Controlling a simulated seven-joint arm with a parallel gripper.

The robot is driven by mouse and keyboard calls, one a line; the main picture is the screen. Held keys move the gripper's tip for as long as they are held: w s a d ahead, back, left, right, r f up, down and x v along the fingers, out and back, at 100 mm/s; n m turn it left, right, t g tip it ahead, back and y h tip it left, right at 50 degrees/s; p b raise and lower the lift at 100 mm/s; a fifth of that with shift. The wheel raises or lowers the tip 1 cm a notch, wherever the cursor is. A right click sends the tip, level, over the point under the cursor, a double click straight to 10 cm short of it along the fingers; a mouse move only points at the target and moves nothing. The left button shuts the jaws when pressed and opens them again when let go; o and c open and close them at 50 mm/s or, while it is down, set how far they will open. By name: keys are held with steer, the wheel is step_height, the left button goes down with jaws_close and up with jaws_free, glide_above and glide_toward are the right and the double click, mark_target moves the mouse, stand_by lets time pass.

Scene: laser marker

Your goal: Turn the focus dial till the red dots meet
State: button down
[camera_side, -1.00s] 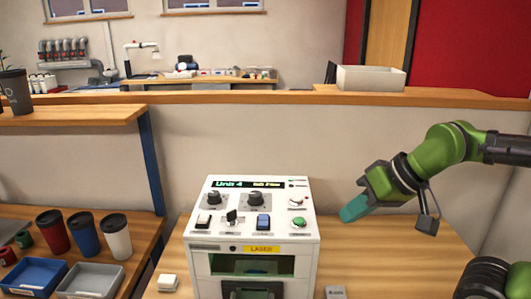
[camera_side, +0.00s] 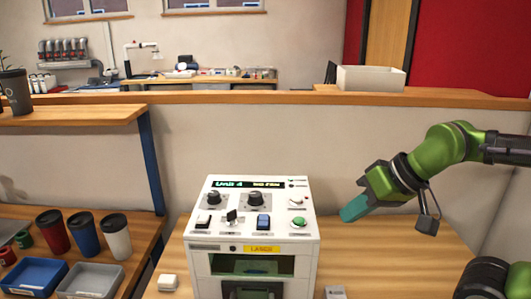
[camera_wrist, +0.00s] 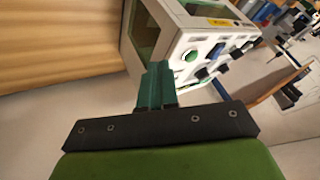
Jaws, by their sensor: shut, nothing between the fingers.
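The white laser marker (camera_side: 305,250) stands on the wooden table, with a display reading "Unit 4" on its top panel. Two black dials, a left dial (camera_side: 214,198) and a right dial (camera_side: 255,199), sit below the display. I cannot read their labels. Its front window (camera_side: 245,265) is greenish; no red dots can be made out. My gripper (camera_side: 352,211), with teal fingers, is shut and empty, in the air to the right of the machine and apart from it. In the wrist view, my shut fingers (camera_wrist: 155,85) point toward the machine (camera_wrist: 165,35), tilted in the picture.
A small white block (camera_side: 168,282) lies left, a grey block (camera_side: 335,291) right. Cups and trays (camera_side: 90,280) stand on the left bench.

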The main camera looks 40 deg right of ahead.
mark_target(255, 193)
steer(key=c, duration=1.8)
jaws_free()
steer(key=shift+c, duration=0.2)
